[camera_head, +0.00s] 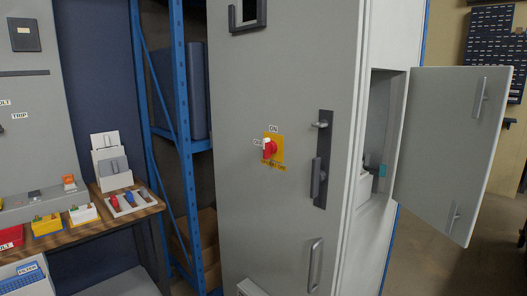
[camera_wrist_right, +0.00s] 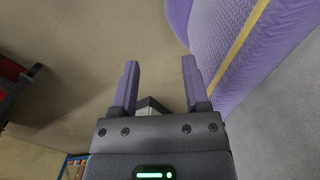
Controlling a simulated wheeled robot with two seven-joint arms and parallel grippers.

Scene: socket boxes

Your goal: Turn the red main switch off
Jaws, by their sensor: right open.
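The red main switch (camera_head: 268,149) is a red rotary handle on a yellow plate (camera_head: 277,152), mounted on the front of a tall grey cabinet (camera_head: 250,215) in the head view. An "ON" label (camera_head: 273,128) sits above the plate, and a partly hidden label is at its left. The handle's exact angle is too small to tell. My right gripper (camera_wrist_right: 158,80) shows in the right wrist view with its two fingers apart and nothing between them. It is away from the switch, which is not in that view. My left gripper is in neither view.
A cabinet side door (camera_head: 455,150) stands open at the right. Black latches (camera_head: 322,160) and a handle (camera_head: 315,265) stick out right of the switch. A wooden table (camera_head: 110,225) with tools and boxes stands at the left, beside a blue rack (camera_head: 182,120).

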